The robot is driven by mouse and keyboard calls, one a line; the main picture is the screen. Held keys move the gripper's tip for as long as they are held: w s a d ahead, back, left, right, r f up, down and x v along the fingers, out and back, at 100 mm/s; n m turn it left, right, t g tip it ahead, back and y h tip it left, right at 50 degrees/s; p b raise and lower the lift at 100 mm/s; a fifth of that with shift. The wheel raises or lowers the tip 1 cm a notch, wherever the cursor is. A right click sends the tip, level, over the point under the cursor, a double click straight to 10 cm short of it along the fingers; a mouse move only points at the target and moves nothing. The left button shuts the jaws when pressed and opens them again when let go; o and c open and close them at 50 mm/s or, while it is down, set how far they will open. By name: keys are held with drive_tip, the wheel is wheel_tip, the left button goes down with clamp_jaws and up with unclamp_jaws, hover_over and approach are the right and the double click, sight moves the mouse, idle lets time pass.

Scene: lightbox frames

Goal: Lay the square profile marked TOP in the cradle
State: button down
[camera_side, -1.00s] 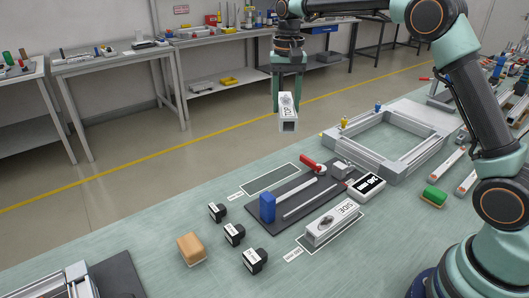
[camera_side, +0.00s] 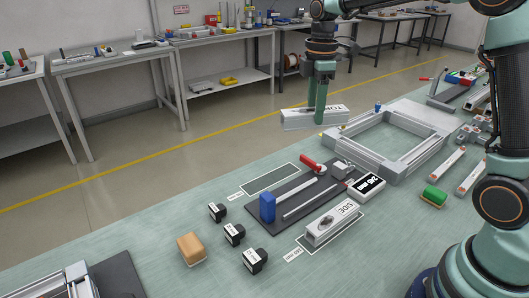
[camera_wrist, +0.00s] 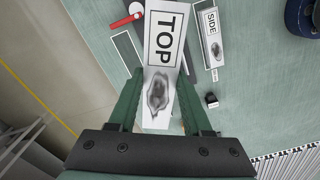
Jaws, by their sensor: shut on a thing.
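My gripper (camera_side: 321,114) is shut on a pale square profile (camera_side: 296,121), held level high above the bench's far side. In the wrist view the profile (camera_wrist: 164,60) shows the word TOP and a dark smudge on its upper face, between my fingers (camera_wrist: 158,112). A second profile (camera_side: 331,226), marked SIDE with a dark smudge, lies inside a white outline at the front; it also shows in the wrist view (camera_wrist: 210,42). A dark fixture plate (camera_side: 256,225), seemingly the cradle, carries a blue block (camera_side: 267,207), rails and a red lever (camera_side: 311,166). The held profile is apart from it.
An empty outlined spot (camera_side: 271,178) lies behind the fixture. Several small black labelled blocks (camera_side: 235,234) and a tan block (camera_side: 191,249) stand to the left. A grey metal frame (camera_side: 400,172) is at the back right. A green block (camera_side: 434,196) lies on the right.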

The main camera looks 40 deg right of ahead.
drive_tip(key=n, duration=0.1)
drive_tip(key=s+n, duration=0.1)
drive_tip(key=n, duration=0.1)
drive_tip(key=shift+s+d+n, duration=0.2)
drive_tip(key=shift+s+n, duration=0.1)
drive_tip(key=shift+n, duration=0.1)
drive_tip(key=shift+s+f+n, duration=0.2)
drive_tip(key=shift+n, duration=0.3)
wheel_tip(320, 180, down, 20)
drive_tip(key=shift+r, duration=0.1)
drive_tip(key=shift+c, duration=1.7)
unclamp_jaws()
